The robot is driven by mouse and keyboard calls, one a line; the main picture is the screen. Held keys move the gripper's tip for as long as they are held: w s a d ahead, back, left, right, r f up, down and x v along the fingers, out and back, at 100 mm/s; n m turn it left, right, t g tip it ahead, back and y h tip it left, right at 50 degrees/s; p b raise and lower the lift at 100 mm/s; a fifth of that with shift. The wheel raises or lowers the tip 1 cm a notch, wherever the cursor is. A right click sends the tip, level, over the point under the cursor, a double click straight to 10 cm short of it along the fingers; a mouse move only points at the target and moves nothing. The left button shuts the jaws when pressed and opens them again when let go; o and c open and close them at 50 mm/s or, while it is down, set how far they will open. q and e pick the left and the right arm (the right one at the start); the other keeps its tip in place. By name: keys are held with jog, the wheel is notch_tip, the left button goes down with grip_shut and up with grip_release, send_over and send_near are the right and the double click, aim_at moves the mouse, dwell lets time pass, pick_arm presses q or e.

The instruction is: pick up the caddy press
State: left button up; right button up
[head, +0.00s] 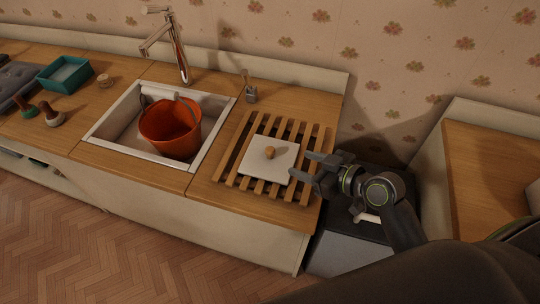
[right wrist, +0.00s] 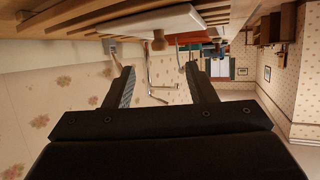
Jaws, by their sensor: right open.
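The caddy press, which I take to be the white square plate (head: 258,168) with a small wooden knob on top, lies flat on a slatted wooden rack (head: 228,166). My right gripper (head: 302,166) is open and empty just to the right of the plate, its fingers pointing toward the knob. In the right wrist view, which looks upside down, the plate (right wrist: 165,22) and its knob show beyond the open fingers (right wrist: 160,76). The knob is not between the fingers. My left gripper is not in view.
An orange bucket (head: 165,128) stands in the sink (head: 112,125) left of the rack. A faucet (head: 178,50) and a small metal holder (head: 251,95) stand behind. A teal tray (head: 65,76) is far left. A dark box (head: 345,250) stands in the gap right of the counter.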

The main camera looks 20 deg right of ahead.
aim_at(274, 152)
jog(key=x, duration=0.5)
jog(key=shift+w+a+f+p, duration=0.1)
jog(key=shift+w+a+p, duration=0.1)
jog(key=shift+p, duration=0.15)
jog(key=shift+w+a, duration=0.25)
jog(key=shift+w, duration=0.15)
jog(key=p+x, duration=0.1)
jog(key=x, duration=0.2)
jog(key=shift+w+f, duration=0.1)
jog(key=shift+w, duration=0.05)
jog(key=shift+w+a+f, duration=0.25)
jog(key=shift+w+a, duration=0.05)
jog(key=shift+w, duration=0.1)
jog(key=shift+c, duration=0.2)
grip_shut()
